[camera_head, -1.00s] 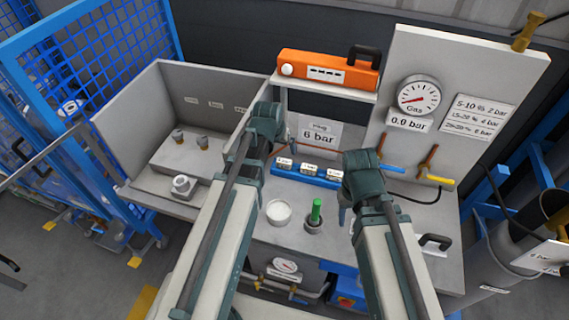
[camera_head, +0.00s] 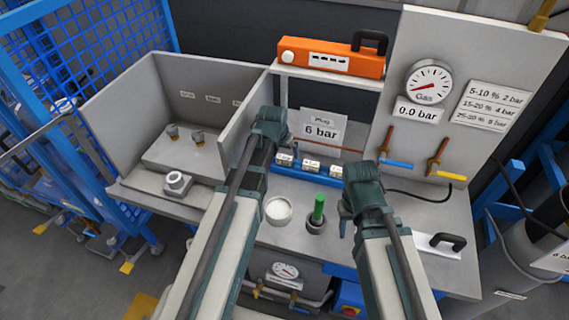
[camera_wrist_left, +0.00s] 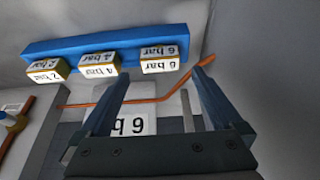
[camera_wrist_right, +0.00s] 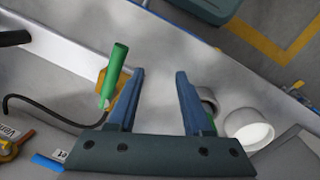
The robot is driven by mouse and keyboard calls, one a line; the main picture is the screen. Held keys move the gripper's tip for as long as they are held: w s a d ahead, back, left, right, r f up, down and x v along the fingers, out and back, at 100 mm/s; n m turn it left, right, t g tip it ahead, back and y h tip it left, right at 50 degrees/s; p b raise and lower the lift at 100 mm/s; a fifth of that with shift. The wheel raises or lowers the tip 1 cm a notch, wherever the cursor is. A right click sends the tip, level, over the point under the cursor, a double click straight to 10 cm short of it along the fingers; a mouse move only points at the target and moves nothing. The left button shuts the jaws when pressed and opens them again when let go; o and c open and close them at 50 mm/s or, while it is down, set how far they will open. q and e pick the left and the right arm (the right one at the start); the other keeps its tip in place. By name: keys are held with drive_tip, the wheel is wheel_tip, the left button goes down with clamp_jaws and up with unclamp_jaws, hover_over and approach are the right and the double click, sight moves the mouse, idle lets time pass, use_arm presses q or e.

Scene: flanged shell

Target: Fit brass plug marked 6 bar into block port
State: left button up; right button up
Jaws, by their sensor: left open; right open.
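Three boxy plugs sit in a row on a blue rack (camera_head: 315,179). In the left wrist view, where the labels are upside down, the plug marked 6 bar (camera_wrist_left: 160,64) is right of the 4 bar plug (camera_wrist_left: 99,67) and 2 bar plug (camera_wrist_left: 47,70). My left gripper (camera_wrist_left: 160,78) is open and empty, its fingertips apart on either side below the 6 bar plug. A grey block with a round collar (camera_head: 176,182) lies in the left bay; I cannot tell whether this is the port. My right gripper (camera_wrist_right: 160,75) is open and empty over the bench.
A white cup (camera_head: 278,211) and a green-handled tool (camera_head: 318,208) in a holder stand between my arms. The bay's side wall (camera_head: 248,122) is beside my left gripper. A block with two brass fittings (camera_head: 186,152) is in the bay. A sign (camera_head: 321,131) reads 6 bar.

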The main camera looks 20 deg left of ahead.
sight(284, 158)
use_arm(q)
drive_tip(key=b+x, duration=0.3)
drive_tip(key=x, duration=0.1)
drive_tip(key=shift+a+f, duration=0.1)
drive_tip(key=shift+f, duration=0.15)
use_arm(e)
wheel_tip(284, 158, down, 4)
drive_tip(key=shift+f, duration=0.1)
use_arm(q)
drive_tip(key=shift+r, duration=0.1)
drive_tip(key=shift+s, duration=0.1)
drive_tip(key=c, duration=1.4)
